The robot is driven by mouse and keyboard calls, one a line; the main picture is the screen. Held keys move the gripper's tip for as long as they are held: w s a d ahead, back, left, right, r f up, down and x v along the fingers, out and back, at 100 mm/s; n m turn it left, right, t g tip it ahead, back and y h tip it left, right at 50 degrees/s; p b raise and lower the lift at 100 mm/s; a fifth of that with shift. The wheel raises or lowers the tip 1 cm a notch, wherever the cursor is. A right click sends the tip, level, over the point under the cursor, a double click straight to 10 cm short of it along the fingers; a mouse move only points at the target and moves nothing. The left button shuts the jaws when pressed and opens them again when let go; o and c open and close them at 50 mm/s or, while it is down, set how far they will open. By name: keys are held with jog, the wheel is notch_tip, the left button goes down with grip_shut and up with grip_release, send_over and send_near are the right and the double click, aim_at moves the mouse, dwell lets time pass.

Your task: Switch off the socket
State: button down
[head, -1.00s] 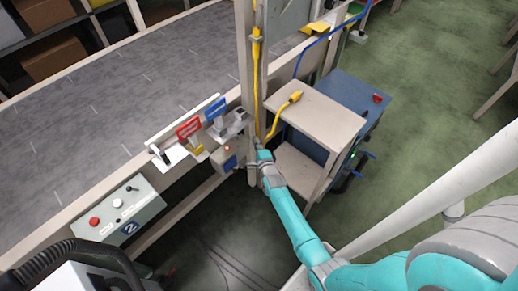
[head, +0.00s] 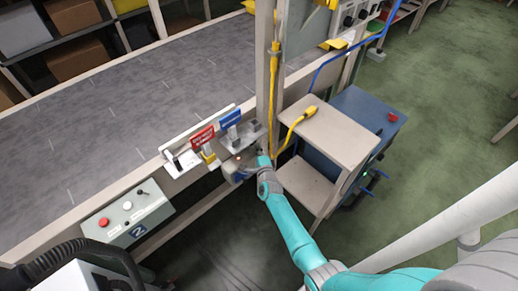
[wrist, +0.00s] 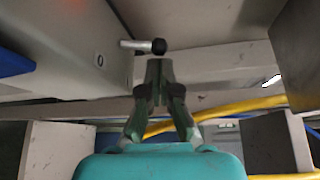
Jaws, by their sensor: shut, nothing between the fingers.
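The socket (wrist: 70,40) is a grey box under the conveyor's edge, filling the upper left of the wrist view. It has a blue part (wrist: 14,63), a faint red glow and a "0" mark. A short metal lever with a black knob (wrist: 158,46) sticks out of its right side. In the head view the socket (head: 231,168) is partly hidden by my arm. My gripper (wrist: 159,66) is shut and empty, its tips just below the knob in the picture; I cannot tell whether they touch it.
A yellow cable (wrist: 215,113) runs behind my gripper. In the head view a post (head: 266,70) with a yellow cable stands beside the socket. A cart with shelves (head: 330,130) is to the right. A control box (head: 128,215) marked 2 and red and blue tags are to the left.

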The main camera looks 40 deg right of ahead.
jog(key=shift+a+r+n+t+h, duration=0.15)
jog(key=shift+a+n+t+h, duration=0.3)
jog(key=shift+n, duration=0.45)
jog(key=shift+a+r+n+t, duration=0.15)
jog(key=shift+n+t, duration=0.3)
jog(key=shift+n, duration=0.35)
jog(key=n+t, duration=0.1)
jog(key=a+n+t, duration=0.1)
jog(key=n, duration=0.1)
jog(key=shift+a+n, duration=0.15)
jog(key=shift+n, duration=0.15)
jog(key=shift+s, duration=0.1)
